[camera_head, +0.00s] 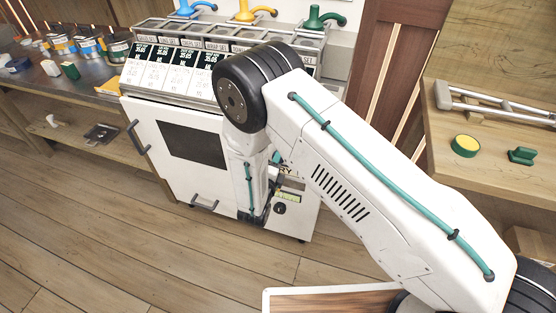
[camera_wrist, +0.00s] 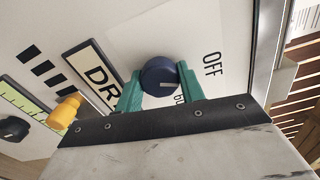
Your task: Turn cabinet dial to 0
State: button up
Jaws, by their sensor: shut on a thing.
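The dark blue round dial (camera_wrist: 155,77) sits on the cabinet's pale front panel in the wrist view. A light pointer mark on its face lies toward the right finger. My gripper (camera_wrist: 160,88) has its two green fingers shut on the dial from both sides. The printed word OFF is to the right of the dial, and a number beside the right finger is partly covered. No printed 0 can be made out. The white cabinet (camera_head: 150,125) stands at the back in the head view, where my arm hides the dial.
A yellow knob (camera_wrist: 64,113) juts out left of my gripper, near a black knob (camera_wrist: 14,129) and a greenish display (camera_wrist: 22,103). The cabinet has grey handles and a dark window (camera_head: 193,145). A wooden shelf (camera_head: 480,185) stands right. Wooden floor in front is open.

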jog(key=shift+n, duration=2.3)
jog(key=o, duration=1)
jog(key=shift+c, duration=0.2)
jog(key=v, duration=0.8)
